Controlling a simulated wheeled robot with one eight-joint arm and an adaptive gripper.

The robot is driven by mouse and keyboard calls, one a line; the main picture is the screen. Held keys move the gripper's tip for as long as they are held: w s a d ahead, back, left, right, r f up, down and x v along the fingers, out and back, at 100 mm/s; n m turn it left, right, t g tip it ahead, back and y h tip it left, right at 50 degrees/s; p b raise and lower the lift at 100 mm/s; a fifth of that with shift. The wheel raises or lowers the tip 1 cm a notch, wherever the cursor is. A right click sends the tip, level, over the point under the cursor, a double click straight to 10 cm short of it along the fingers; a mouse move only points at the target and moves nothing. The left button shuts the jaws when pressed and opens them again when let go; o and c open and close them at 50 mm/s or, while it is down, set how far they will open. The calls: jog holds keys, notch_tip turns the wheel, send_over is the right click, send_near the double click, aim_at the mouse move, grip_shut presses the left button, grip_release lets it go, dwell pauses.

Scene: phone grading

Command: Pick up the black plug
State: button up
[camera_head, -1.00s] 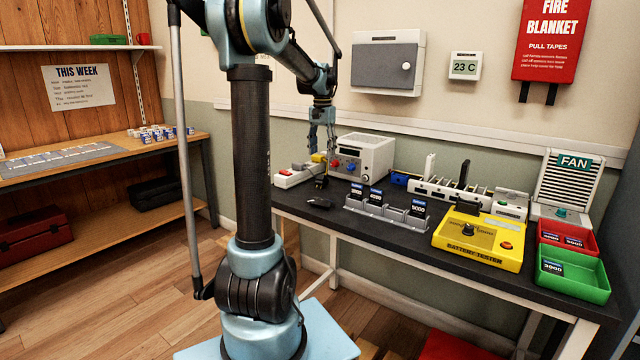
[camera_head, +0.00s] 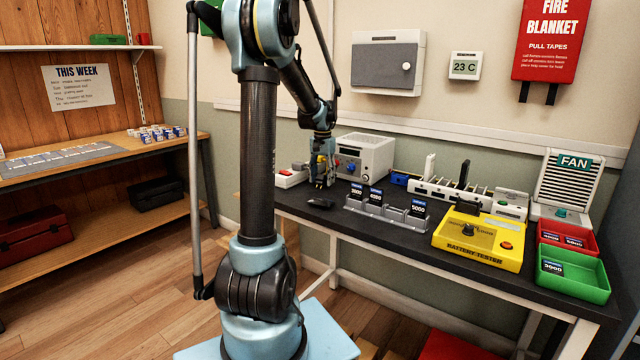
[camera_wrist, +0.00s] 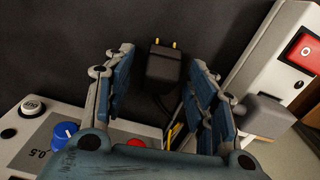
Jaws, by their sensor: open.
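The black plug (camera_wrist: 163,66) lies on the dark bench top in the wrist view, with two brass pins pointing away and its cable running back toward me. My gripper (camera_wrist: 158,75) is open, with one blue-padded finger on each side of the plug. The fingers look apart from it, and I cannot tell the height gap.
A white power strip with a red switch (camera_wrist: 306,47) lies right of the fingers. A grey power supply (camera_head: 365,152) with blue and red knobs stands close by. A black object (camera_head: 320,203) lies in front. A slotted grey tray (camera_head: 385,212) and yellow battery tester (camera_head: 480,237) are further right.

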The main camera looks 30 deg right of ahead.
jog(key=shift+f, duration=0.1)
jog(key=shift+c, duration=0.3)
jog(key=c, duration=1.1)
jog(key=shift+c, duration=0.2)
